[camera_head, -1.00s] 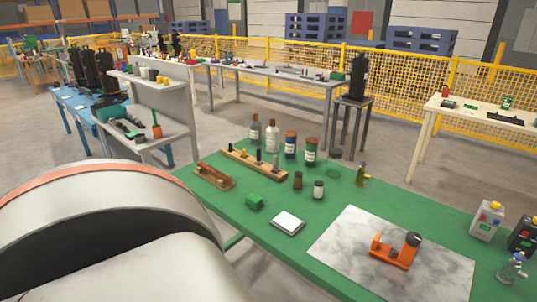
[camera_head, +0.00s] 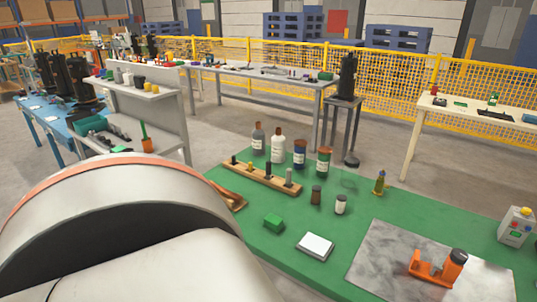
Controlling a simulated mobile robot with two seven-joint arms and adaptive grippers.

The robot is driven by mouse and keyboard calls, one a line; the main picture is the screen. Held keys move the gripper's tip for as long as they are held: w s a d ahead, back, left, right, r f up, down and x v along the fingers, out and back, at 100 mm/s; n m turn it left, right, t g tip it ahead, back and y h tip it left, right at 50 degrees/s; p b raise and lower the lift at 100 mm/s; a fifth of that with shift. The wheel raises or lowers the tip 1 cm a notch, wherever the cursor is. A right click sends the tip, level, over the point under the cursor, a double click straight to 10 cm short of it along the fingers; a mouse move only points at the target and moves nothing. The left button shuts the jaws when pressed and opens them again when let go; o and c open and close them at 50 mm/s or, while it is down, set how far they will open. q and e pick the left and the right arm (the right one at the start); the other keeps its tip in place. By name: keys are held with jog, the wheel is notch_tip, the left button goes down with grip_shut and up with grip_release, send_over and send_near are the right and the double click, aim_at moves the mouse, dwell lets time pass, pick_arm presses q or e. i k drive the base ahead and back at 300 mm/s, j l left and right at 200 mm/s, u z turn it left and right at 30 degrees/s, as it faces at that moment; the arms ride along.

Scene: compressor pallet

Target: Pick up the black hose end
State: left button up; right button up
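I cannot make out a black hose end in the head view. Black compressor-like units (camera_head: 81,77) stand on a blue table (camera_head: 52,131) at the left. A similar tall black unit (camera_head: 347,77) stands on a small grey stand (camera_head: 345,103) at the back centre. Neither gripper is in view. A large pale rounded part of my own body fills the lower left and hides what lies behind it.
A green table (camera_head: 355,207) fills the right foreground, with bottles (camera_head: 278,147), a wooden rack (camera_head: 262,178), a green block (camera_head: 274,222), a white pad (camera_head: 315,246) and an orange device (camera_head: 437,268) on a grey slab. A yellow fence (camera_head: 400,85) runs behind. Grey floor shows between tables.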

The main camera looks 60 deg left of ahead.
aim_at(267, 173)
jog(key=k+j, duration=0.1)
jog(key=j, duration=0.25)
jog(key=k+j+z, duration=0.1)
jog(key=j, duration=0.3)
jog(key=k+j, duration=0.2)
jog(key=j, duration=0.15)
jog(key=k+j+z, duration=0.1)
jog(key=j, duration=0.3)
jog(key=k+j, duration=0.15)
jog(key=j, duration=0.2)
